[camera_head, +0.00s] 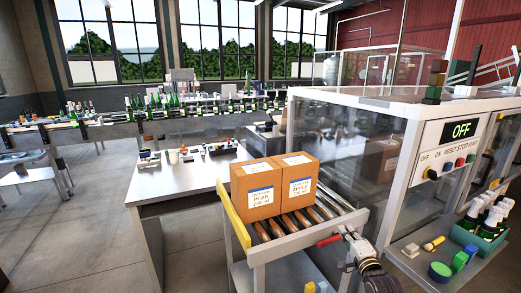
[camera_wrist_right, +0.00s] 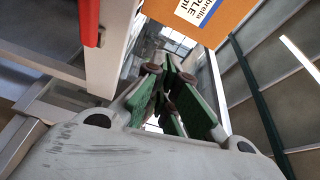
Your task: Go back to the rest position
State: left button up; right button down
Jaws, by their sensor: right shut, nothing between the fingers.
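My right gripper (camera_head: 347,238) is at the lower right of the head view, beside the front right corner of the roller stand (camera_head: 285,240). In the right wrist view its green-padded fingers (camera_wrist_right: 168,90) are closed together with nothing held. A red handle (camera_head: 328,240) lies just left of the fingertips in the head view; it also shows at the upper left of the wrist view (camera_wrist_right: 88,22), apart from the fingers. Two cardboard boxes, one marked pear (camera_head: 255,193) and one marked apple (camera_head: 298,181), stand side by side on the rollers. My left gripper is not in view.
A machine with a panel reading OFF (camera_head: 461,129) stands at the right. Its ledge holds a green crate of bottles (camera_head: 466,238), a green round piece (camera_head: 440,271) and small blocks. A white table (camera_head: 185,178) stands left of the boxes. Open floor (camera_head: 95,240) lies further left.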

jog(key=s+d+f+n+g+h, duration=0.1)
jog(key=d+f+n+g, duration=0.1)
jog(key=f+n, duration=0.75)
jog(key=s+d+f+n+g, duration=0.15)
jog(key=f+n, duration=0.25)
jog(key=f, duration=1)
jog(key=s+f+n+g, duration=0.1)
jog(key=s+f+g, duration=0.1)
jog(key=s+f, duration=0.35)
jog(key=s+d+f+n+g, duration=0.1)
jog(key=s+f, duration=0.1)
jog(key=f, duration=0.6)
jog(key=s+f+n+g, duration=0.1)
jog(key=s+f+g, duration=0.15)
jog(key=f, duration=0.45)
jog(key=s+a+f+n+g, duration=0.1)
jog(key=s+f+g, duration=0.1)
jog(key=s+f, duration=0.85)
jog(key=s+a+f+g, duration=0.2)
jog(key=s+f, duration=0.6)
jog(key=s, duration=0.6)
jog(key=s+a+f+g, duration=0.2)
jog(key=s+a, duration=0.1)
jog(key=s, duration=0.9)
jog(key=s+a+f+g, duration=0.2)
jog(key=s+a+f, duration=0.1)
jog(key=s, duration=0.8)
jog(key=shift+s, duration=0.35)
